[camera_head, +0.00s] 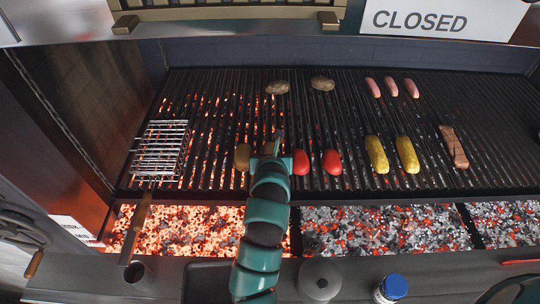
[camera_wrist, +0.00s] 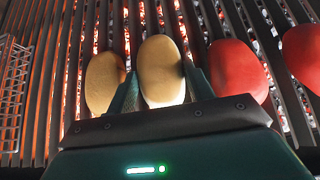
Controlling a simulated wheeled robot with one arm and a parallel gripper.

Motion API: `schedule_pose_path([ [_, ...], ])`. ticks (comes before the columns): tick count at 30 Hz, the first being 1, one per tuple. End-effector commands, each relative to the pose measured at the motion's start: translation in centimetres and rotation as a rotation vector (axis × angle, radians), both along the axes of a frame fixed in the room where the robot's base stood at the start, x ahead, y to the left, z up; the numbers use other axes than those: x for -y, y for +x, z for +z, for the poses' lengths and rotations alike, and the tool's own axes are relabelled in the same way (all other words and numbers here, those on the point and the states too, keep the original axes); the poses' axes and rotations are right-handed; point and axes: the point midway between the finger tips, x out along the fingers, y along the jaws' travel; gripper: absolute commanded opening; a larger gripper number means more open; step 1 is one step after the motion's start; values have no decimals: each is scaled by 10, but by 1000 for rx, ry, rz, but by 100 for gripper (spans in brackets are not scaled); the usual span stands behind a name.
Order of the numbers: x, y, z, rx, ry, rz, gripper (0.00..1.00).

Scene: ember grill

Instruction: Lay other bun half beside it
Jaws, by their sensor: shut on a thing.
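One tan bun half (camera_head: 243,157) lies on the grill grate (camera_head: 225,110), left of my gripper in the head view. It also shows at the left in the wrist view (camera_wrist: 103,82). The other bun half (camera_wrist: 160,68) is between the two fingers of my gripper (camera_wrist: 162,88), which is shut on it. In the head view my gripper (camera_head: 271,152) is low over the grate and mostly hides this half. The two halves are side by side with a narrow gap. Whether the held half touches the bars is unclear.
Two red tomato-like pieces (camera_head: 300,162) (camera_head: 332,162) lie close on the right. Farther right are two yellow corn cobs (camera_head: 377,155) and a brown slab (camera_head: 453,147). A wire basket (camera_head: 160,150) lies at left. Potatoes (camera_head: 277,87) and sausages (camera_head: 391,87) lie behind. Coals (camera_head: 380,230) glow in front.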

Motion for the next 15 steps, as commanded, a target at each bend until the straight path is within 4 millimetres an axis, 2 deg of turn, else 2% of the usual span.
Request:
schedule_pose_path([
  [12,-1,0,-7,0,2,1,27],
  [13,-1,0,-6,-1,1,2,54],
  [14,-1,0,-6,-1,1,2,60],
  [15,-1,0,-5,-1,1,2,61],
])
